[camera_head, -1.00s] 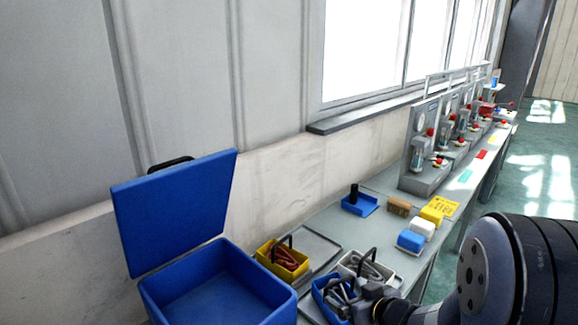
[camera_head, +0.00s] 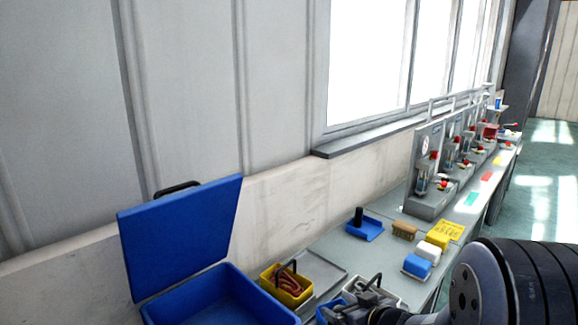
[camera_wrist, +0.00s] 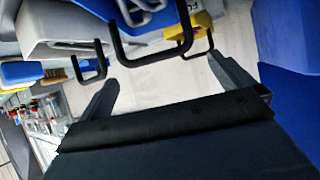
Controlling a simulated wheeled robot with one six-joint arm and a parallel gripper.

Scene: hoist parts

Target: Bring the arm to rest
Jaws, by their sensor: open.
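My gripper (camera_head: 368,298) is at the bottom of the head view, over the near end of the bench beside the small bins. Its dark fingers are spread apart in the wrist view (camera_wrist: 165,72), with no part seen held between them. The black handles of the bins (camera_wrist: 150,45) show just ahead of the fingers. My arm comes in from the lower right. How far the fingers are from the handles I cannot tell.
A blue box (camera_head: 215,295) with its lid up stands at the left. A yellow bin (camera_head: 287,285) holds reddish parts. A grey-white bin (camera_head: 385,296) is partly hidden by my gripper. Blue and white blocks, a brush (camera_head: 404,230) and gauge stands (camera_head: 428,180) line the bench (camera_head: 385,255).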

